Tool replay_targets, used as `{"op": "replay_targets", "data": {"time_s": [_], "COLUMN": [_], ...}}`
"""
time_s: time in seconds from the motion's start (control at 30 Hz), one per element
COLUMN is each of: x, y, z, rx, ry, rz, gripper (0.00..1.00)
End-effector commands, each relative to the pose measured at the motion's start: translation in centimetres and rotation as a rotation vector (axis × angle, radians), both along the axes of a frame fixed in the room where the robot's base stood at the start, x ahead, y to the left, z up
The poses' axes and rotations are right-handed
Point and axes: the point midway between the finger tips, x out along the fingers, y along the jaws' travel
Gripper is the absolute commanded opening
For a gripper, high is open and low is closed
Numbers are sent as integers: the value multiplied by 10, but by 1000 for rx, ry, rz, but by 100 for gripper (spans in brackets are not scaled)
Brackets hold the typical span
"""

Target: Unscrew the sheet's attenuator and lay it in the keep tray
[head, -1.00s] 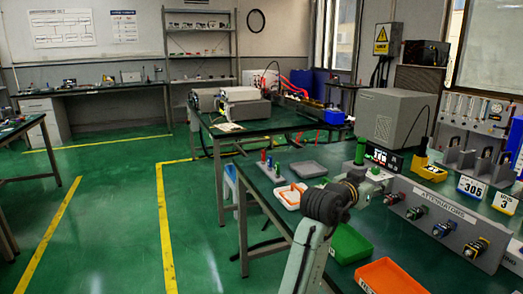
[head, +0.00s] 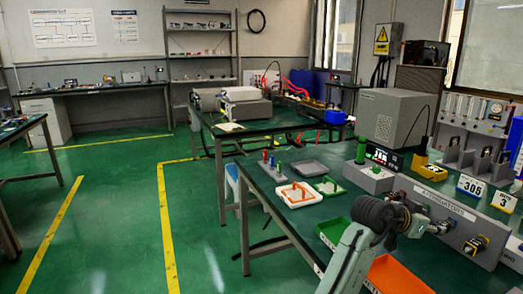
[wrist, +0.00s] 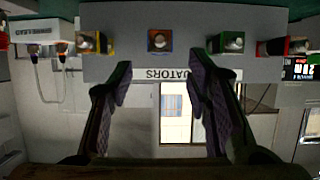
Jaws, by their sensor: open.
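My gripper (head: 436,228) is at the front of the grey panel lettered ATTENUATORS (head: 424,192), close to its middle. In the wrist view, which shows the panel lettering upside down, my gripper (wrist: 158,72) is open and empty, with two dark fingers well apart. A square-ended attenuator (wrist: 158,40) lies between and just beyond the fingertips, not gripped. Other attenuators (wrist: 90,42) and (wrist: 232,42) stick out on either side. In the head view a yellow-and-black attenuator (head: 476,245) shows right of my gripper; my arm hides others. I cannot tell which tray is the keep tray.
On the bench are a white tray with an orange part (head: 297,203), a small green tray (head: 328,187), a grey tray (head: 307,167), a green bin (head: 328,232) and an orange bin (head: 398,277). Number cards 305 (head: 471,187) and 3 (head: 505,203) stand behind the panel.

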Motion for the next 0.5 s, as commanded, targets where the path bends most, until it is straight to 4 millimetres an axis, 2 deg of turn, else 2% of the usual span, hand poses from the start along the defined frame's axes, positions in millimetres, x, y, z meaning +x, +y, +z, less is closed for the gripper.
{"op": "replay_targets", "data": {"time_s": [0.17,0.5], "x": [5,22], "y": [-14,-55], "z": [-8,-24], "rx": [1,2], "ry": [0,1], "rz": [-2,-2], "gripper": [45,45]}}
